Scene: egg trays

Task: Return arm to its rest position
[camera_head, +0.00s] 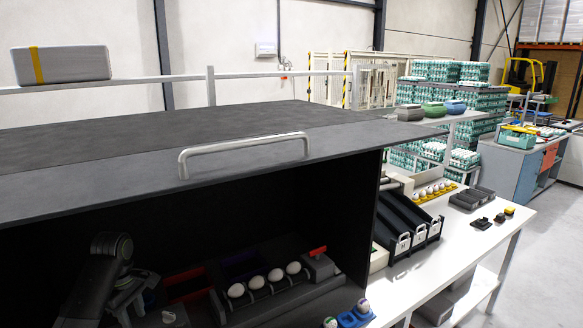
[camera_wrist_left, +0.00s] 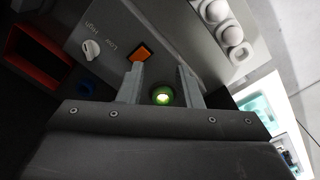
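My left arm shows at the lower left of the head view, inside the dark hooded machine (camera_head: 250,130). Its gripper is small and dim there. In the left wrist view my left gripper (camera_wrist_left: 160,88) has its two grey fingers apart, with no object held between them. A round green lit spot (camera_wrist_left: 162,96) shows in the gap between the fingers; I cannot tell whether they touch anything. Beyond the fingers is a grey panel (camera_wrist_left: 110,30) with an orange square button (camera_wrist_left: 141,51) and a pale knob (camera_wrist_left: 92,49). My right gripper is not in view.
Several white eggs (camera_head: 275,275) sit in a row under the hood, right of my left arm. The hood top and its side wall (camera_head: 358,220) close in the space. A white table (camera_head: 450,250) with black chutes (camera_head: 405,220) stands to the right.

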